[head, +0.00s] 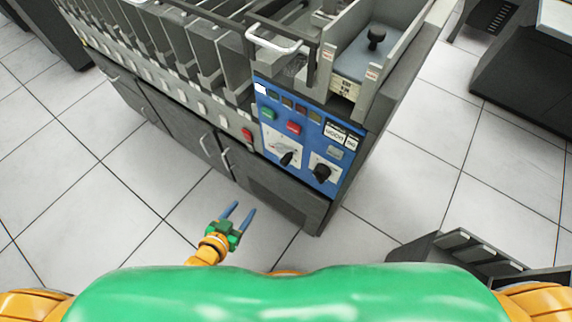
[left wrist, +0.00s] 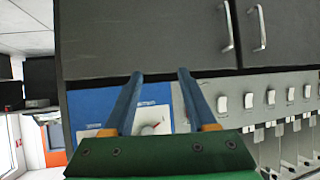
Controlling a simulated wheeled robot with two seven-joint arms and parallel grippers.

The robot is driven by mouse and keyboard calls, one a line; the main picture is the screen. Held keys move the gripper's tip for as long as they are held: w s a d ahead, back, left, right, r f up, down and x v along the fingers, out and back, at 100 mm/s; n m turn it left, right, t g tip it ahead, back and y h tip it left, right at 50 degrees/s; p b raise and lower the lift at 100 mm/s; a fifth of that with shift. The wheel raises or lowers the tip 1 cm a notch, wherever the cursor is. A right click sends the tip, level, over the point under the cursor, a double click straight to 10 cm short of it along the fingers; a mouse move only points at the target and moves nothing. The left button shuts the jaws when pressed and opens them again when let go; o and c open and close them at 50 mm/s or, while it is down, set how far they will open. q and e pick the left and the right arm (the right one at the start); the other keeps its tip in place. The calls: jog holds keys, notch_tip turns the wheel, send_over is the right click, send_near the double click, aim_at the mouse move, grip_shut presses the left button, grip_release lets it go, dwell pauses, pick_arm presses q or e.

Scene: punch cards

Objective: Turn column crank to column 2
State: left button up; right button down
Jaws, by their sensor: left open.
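The card machine's blue control panel (head: 305,135) is on its near end in the head view. It carries a white scale plate with a dark crank (head: 287,158) and, to the right, a black knob (head: 322,173); I cannot read which column is set. My left gripper (head: 243,207) is open and empty, below and in front of the panel, apart from it. In the left wrist view the gripper's blue fingers (left wrist: 160,73) point at the machine's front, with the white scale plate (left wrist: 151,119) partly behind them. The crank is not clear there. My right gripper is out of view.
A row of card pockets (head: 180,50) runs along the machine's top, above dark cabinet doors (head: 200,140) with metal handles. A card hopper (head: 350,65) rises above the panel. A dark object (head: 465,258) stands at lower right. Tiled floor (head: 400,190) right of the machine is clear.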

pick_arm(q)
jog(key=w+d+r+m+t+h+b, duration=0.1)
jog(key=w+d+r+t+h+b, duration=0.15)
jog(key=d+r, duration=0.35)
jog(key=m+t+h+b, duration=0.1)
jog(key=h, duration=0.2)
send_near(284, 165)
jog(key=w+d+f, duration=0.1)
jog(key=w, duration=0.2)
jog(key=shift+h, duration=0.35)
jog(key=x, duration=0.7)
jog(key=shift+w+d+r, duration=0.2)
jog(key=shift+d+r, duration=0.1)
grip_shut()
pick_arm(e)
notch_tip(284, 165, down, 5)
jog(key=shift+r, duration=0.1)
